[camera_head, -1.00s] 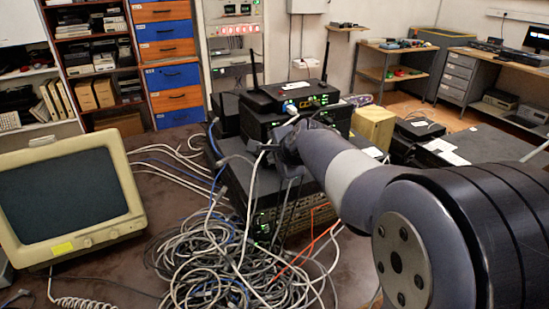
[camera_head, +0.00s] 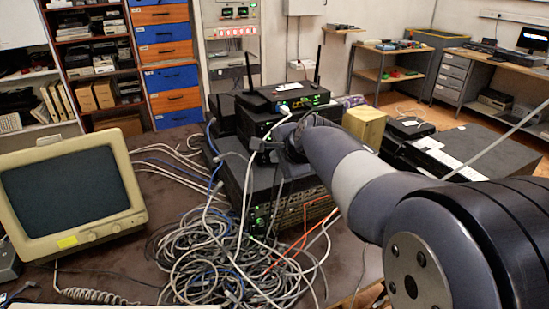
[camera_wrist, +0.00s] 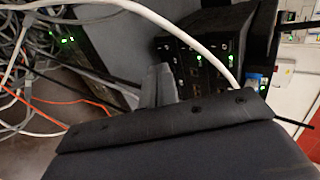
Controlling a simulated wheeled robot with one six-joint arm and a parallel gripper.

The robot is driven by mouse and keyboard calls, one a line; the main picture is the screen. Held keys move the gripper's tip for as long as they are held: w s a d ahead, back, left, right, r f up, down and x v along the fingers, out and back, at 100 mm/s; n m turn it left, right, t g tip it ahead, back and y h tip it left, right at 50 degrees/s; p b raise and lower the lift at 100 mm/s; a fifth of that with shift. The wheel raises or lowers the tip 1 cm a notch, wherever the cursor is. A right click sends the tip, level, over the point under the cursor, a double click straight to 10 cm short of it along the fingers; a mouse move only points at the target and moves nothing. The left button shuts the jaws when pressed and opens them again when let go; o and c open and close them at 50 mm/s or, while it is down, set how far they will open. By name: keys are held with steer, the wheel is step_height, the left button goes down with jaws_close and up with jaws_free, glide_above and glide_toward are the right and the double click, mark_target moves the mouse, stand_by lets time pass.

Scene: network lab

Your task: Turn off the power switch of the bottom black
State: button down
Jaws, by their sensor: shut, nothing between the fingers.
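A stack of black devices stands on the brown table. The bottom one is a wide black chassis (camera_head: 235,176) with green lights at its front left; its lights also show at the left of the wrist view (camera_wrist: 84,60). A smaller black unit (camera_head: 262,125) sits above it, seen with green lights in the wrist view (camera_wrist: 205,62). My gripper (camera_head: 268,149) is shut and empty in front of the stack, its grey fingers showing in the wrist view (camera_wrist: 158,84). My arm hides the right part of the fronts. I cannot make out the power switch.
A router (camera_head: 288,94) with two antennas tops the stack. A tangle of cables (camera_head: 215,250) lies before it, and a white cable passes close to my gripper. An old monitor (camera_head: 75,190) stands left. A yellowish box (camera_head: 366,124) is behind my arm.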

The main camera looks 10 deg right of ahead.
steer(key=shift+s+d+r, duration=0.1)
steer(key=shift+s+r, duration=0.1)
steer(key=shift+r, duration=0.35)
steer(key=s+r+p, duration=0.1)
steer(key=s+r, duration=0.3)
steer(key=r, duration=0.1)
steer(key=shift+d+r, duration=0.2)
steer(key=shift+d, duration=0.2)
steer(key=shift+f, duration=0.1)
